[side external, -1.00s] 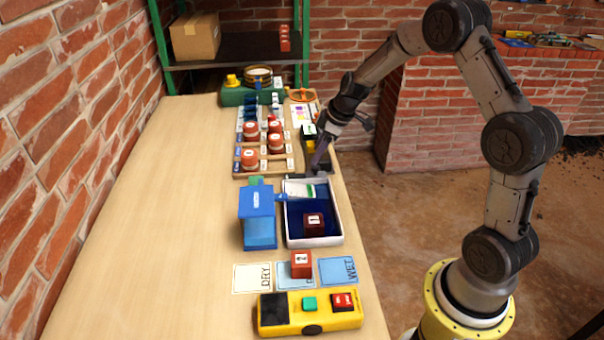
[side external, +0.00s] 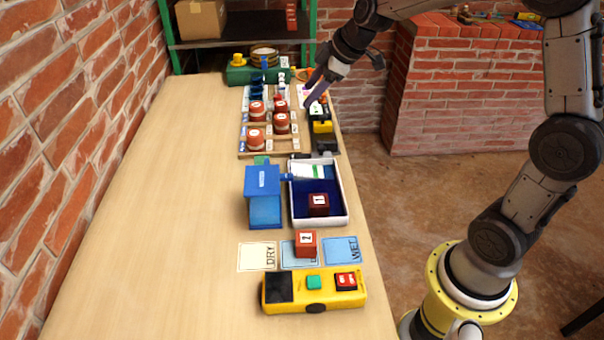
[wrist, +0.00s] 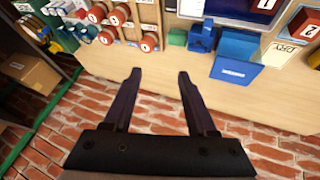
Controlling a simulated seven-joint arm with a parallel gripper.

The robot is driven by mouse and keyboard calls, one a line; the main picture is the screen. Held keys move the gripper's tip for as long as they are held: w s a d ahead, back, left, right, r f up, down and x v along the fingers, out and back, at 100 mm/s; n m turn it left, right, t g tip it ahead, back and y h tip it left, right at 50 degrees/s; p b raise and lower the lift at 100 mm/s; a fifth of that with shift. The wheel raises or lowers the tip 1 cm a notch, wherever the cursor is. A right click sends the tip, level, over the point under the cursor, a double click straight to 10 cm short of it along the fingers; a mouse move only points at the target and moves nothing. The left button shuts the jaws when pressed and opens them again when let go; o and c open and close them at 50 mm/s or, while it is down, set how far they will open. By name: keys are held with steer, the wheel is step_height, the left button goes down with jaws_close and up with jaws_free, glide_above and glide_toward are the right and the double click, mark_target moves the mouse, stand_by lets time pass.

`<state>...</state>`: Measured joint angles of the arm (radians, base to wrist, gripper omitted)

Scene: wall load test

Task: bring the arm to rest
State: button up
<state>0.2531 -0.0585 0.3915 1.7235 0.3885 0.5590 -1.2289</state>
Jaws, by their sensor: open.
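My gripper (side external: 319,88) hangs above the right edge of the table, over the far end of the dark tray beside the wooden rack. In the wrist view my gripper (wrist: 157,80) has its two dark fingers spread wide with nothing between them. The fingers point across the table edge there, with the brick wall below them. My arm reaches up and leftward from its yellow base at the lower right.
The wooden table (side external: 180,170) holds a rack (side external: 278,148) with several red-brown round pieces, a blue box (side external: 263,190), a white-rimmed tray (side external: 345,205) with a red block (side external: 318,204), another red block (side external: 306,243) on cards, and a yellow device (side external: 315,291). The table's left side is clear.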

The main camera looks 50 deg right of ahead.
steer(key=s+a+r+m+t, duration=0.1)
steer(key=s+a+r, duration=0.3)
steer(key=s, duration=0.4)
steer(key=s+a+r, duration=0.4)
steer(key=s, duration=0.4)
steer(key=s+f+m+g, duration=0.1)
steer(key=s+f+m, duration=0.2)
steer(key=s, duration=0.3)
steer(key=s+f+m+g, duration=0.1)
steer(key=s+f+m, duration=0.2)
steer(key=s, duration=0.4)
steer(key=shift+s+d+f+m+h, duration=0.25)
steer(key=shift+d+m+h, duration=0.15)
steer(key=shift+m, duration=0.1)
